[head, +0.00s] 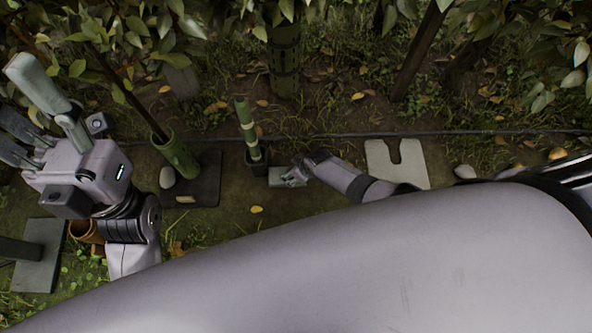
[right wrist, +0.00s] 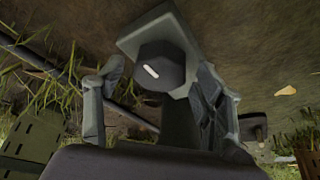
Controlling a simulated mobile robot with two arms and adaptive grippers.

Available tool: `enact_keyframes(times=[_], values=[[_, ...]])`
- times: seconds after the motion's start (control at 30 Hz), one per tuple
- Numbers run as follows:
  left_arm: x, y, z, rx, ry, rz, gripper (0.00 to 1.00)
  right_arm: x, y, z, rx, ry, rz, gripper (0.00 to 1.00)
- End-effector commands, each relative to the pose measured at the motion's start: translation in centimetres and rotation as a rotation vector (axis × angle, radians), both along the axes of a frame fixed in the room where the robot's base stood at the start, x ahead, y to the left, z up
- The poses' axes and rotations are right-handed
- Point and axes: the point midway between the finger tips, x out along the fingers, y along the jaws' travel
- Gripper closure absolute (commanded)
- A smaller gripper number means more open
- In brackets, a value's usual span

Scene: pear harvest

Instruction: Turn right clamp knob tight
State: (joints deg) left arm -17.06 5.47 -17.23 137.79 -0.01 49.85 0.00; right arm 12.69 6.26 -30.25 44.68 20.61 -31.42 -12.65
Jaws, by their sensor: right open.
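A dark faceted knob (right wrist: 160,66) with a white mark shows in the right wrist view in front of a pale grey plate (right wrist: 142,33). My right gripper (right wrist: 160,90) is open, with one finger on each side of the knob; I cannot tell if either touches it. In the head view my right gripper (head: 293,172) is small and low, beside a grey plate (head: 275,179) right of a bamboo post (head: 246,130) in a dark holder (head: 257,163). The knob is not clear there. My left gripper (head: 30,110) is raised at the left, fingers spread and empty.
A green tube (head: 176,155) leans over a dark base plate (head: 204,184) with stones. A notched pale plate (head: 410,176) lies to the right. Terracotta pots (head: 83,231) stand at lower left. A thin dark hose (head: 340,135) crosses behind; foliage hangs above.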

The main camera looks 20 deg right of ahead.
Motion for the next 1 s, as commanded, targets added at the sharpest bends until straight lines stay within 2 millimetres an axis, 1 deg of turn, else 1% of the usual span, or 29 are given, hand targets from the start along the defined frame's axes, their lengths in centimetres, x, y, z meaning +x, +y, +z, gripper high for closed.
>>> enact_keyframes(times=[0.17,0.37,0.57,1.0], values=[[0.0,0.1,0.0,-0.001,-0.001,0.002,0.5,-0.1,-0.1,0.2,0.0,0.0,0.0,0.37],[0.0,0.0,0.0,0.0,-0.001,0.001,0.5,-0.6,-0.4,1.6,0.002,-0.001,0.0,0.37],[0.0,0.0,0.0,0.0,-0.001,0.001,0.5,-1.4,-0.9,3.9,0.0,-0.002,0.0,0.37],[0.0,0.0,0.0,0.0,0.0,0.001,0.5,-3.5,-1.9,9.5,-0.001,-0.001,0.001,0.37]])
